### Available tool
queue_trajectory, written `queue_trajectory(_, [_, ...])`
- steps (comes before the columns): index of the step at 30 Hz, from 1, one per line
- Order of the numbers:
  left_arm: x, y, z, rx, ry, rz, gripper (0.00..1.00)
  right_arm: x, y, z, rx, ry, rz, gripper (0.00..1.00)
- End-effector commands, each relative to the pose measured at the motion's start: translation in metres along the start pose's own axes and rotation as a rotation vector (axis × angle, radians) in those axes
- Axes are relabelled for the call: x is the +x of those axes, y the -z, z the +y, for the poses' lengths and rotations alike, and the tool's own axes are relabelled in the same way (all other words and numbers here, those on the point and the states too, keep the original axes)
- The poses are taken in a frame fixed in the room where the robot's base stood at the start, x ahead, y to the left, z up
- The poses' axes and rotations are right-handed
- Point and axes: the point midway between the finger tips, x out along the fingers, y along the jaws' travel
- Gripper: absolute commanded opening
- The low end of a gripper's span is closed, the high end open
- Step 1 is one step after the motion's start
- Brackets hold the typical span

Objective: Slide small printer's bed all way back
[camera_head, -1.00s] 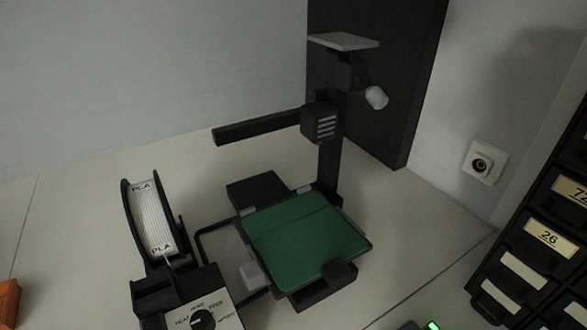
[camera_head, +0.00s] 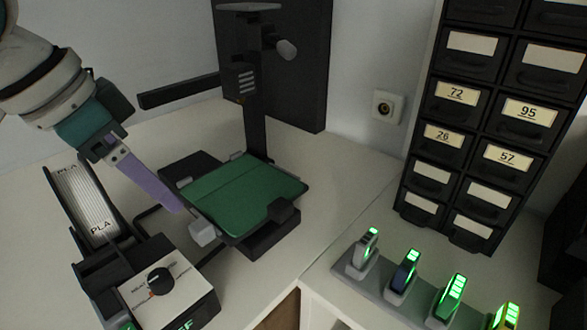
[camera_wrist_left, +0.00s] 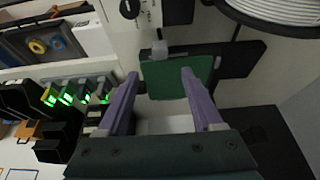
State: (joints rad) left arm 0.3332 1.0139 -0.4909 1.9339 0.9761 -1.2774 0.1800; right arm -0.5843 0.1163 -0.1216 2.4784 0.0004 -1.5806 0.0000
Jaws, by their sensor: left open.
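The small printer has a green bed (camera_head: 232,190) on a black base, with a black upright column (camera_head: 254,125) behind it and a side arm (camera_head: 182,92) reaching left. A dark block (camera_head: 283,209) sits at the bed's front edge, and a pale grey knob (camera_head: 204,233) is by its front left corner. My left gripper (camera_head: 176,207) comes in from the left, near the bed's left side. In the left wrist view, its purple fingers (camera_wrist_left: 160,77) are open, with the green bed (camera_wrist_left: 163,82) seen between and beyond the tips. I cannot tell whether they touch it. My right gripper is not in view.
A PLA spool (camera_head: 85,199) and a control box with a dial (camera_head: 160,281) stand left of the printer. A rack with several green-lit devices (camera_head: 408,280) is at front right. Black labelled drawers (camera_head: 457,93) stand at right.

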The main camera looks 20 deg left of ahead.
Motion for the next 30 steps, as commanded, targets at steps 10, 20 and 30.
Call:
queue_trajectory(10, [0.056, 0.0, 0.0, -0.005, -0.003, -0.002, 0.68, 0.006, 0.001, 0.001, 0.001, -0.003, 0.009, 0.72])
queue_trajectory(20, [0.095, 0.0, 0.0, -0.002, -0.001, 0.0, 0.68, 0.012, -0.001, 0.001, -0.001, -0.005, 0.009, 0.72])
queue_trajectory(30, [0.097, 0.0, 0.0, 0.0, 0.0, 0.0, 0.63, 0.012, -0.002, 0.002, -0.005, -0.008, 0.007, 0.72])
